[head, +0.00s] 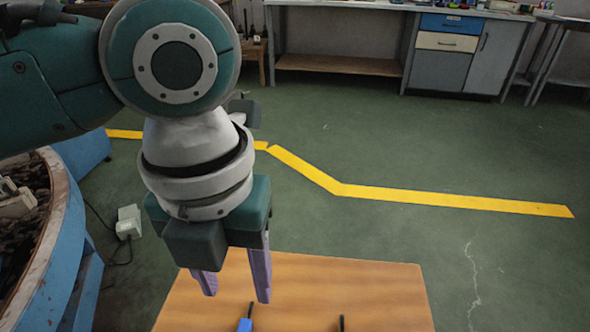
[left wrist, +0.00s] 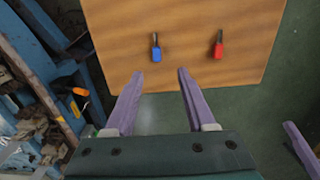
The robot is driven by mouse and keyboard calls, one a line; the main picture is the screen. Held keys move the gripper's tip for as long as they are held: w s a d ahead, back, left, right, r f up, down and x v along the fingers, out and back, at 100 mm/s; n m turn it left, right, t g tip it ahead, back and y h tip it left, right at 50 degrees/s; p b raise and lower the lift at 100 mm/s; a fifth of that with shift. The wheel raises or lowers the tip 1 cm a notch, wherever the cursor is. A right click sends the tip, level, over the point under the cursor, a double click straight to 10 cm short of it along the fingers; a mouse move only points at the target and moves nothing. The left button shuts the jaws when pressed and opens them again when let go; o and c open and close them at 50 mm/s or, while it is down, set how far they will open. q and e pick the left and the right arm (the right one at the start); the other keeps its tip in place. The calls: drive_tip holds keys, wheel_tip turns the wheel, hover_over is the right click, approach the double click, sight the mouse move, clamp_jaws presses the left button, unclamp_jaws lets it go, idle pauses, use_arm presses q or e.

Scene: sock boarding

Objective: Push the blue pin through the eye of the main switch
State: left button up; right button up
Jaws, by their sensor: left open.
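My left gripper (head: 236,294) is open and empty, pointing down above the wooden tabletop (head: 300,275). It also shows in the left wrist view (left wrist: 160,74), fingers apart. A blue pin with a dark stem (left wrist: 156,50) lies on the tabletop just beyond the fingertips, roughly in line with the gap. Its blue part is cut by the bottom edge of the head view (head: 245,324). A similar red piece with a dark stem (left wrist: 217,48) is to its right. I cannot make out a main switch or its eye. A purple finger-like part (left wrist: 300,145), perhaps of my right gripper, enters at the right edge.
A blue-sided bin with a rusty rim (head: 60,215) stands left of the table. A small white box with a cable (head: 129,222) is on the floor near it. A workbench with drawers (head: 448,41) is at the back. The green floor right of the table is clear.

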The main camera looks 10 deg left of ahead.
use_arm(q)
drive_tip(key=b, duration=0.2)
hover_over(244, 327)
drive_tip(key=f, duration=0.4)
drive_tip(key=shift+s+f, duration=0.2)
drive_tip(key=shift+f, duration=0.05)
wheel_tip(244, 327, down, 6)
drive_tip(key=shift+w+r+b, duration=0.15)
drive_tip(key=shift+r+b, duration=0.1)
drive_tip(key=shift+b, duration=0.5)
use_arm(e)
drive_tip(key=f, duration=0.3)
drive_tip(key=shift+s+a+f, duration=0.15)
drive_tip(key=shift+s+f, duration=0.2)
drive_tip(key=shift+s, duration=0.05)
use_arm(q)
clamp_jaws()
